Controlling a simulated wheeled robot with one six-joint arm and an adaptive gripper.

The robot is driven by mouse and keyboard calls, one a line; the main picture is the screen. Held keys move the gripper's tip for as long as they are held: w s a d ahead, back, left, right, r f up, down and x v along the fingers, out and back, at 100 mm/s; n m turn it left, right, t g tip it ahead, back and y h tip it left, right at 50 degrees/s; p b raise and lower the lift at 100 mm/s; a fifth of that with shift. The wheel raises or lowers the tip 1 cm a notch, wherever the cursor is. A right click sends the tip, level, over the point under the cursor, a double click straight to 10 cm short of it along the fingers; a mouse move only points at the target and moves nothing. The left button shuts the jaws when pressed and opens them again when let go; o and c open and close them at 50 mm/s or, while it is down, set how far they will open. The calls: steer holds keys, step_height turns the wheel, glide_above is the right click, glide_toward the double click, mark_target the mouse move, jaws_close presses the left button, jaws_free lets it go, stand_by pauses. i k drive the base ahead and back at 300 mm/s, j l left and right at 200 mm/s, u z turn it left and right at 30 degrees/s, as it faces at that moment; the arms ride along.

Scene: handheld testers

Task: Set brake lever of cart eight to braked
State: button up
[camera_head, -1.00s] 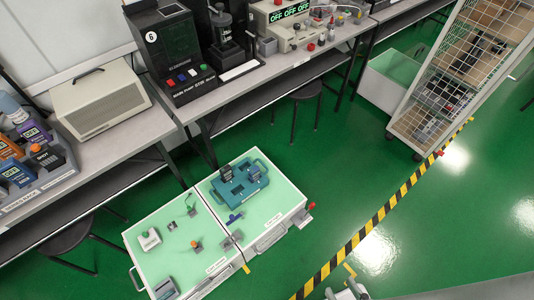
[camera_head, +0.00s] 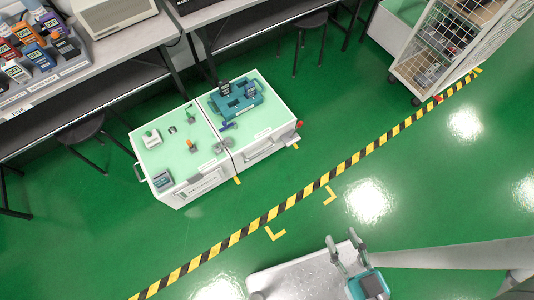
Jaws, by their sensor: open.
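Two carts with pale green tops stand side by side, the left cart (camera_head: 160,141) and the right cart (camera_head: 272,107). I cannot read a number eight on either. A small red-tipped part (camera_head: 299,124) sticks out at the right end of the right cart; it may be a brake lever, but its position is too small to tell. My gripper (camera_head: 341,238) is at the bottom, open and empty, with its two fingers apart. It is well away from both carts, across the striped floor line.
A black-yellow floor line (camera_head: 300,199) runs diagonally between my gripper and the carts. Yellow corner marks (camera_head: 276,234) lie on the green floor. A wire-sided rack (camera_head: 440,50) stands at upper right, benches at upper left, with a stool (camera_head: 83,130) beneath. The floor right of the carts is clear.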

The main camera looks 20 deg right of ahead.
mark_target(299, 125)
steer(key=i+l, duration=0.25)
steer(key=i+l+u, duration=0.15)
steer(key=l, duration=0.3)
steer(key=i+l, duration=0.35)
steer(key=i+l+u, duration=0.15)
steer(key=i+l, duration=0.3)
steer(key=l, duration=0.3)
steer(key=i+l+u, duration=0.1)
steer(key=l, duration=0.3)
steer(key=i+l+u, duration=0.1)
steer(key=i+l, duration=0.2)
steer(key=l, duration=0.15)
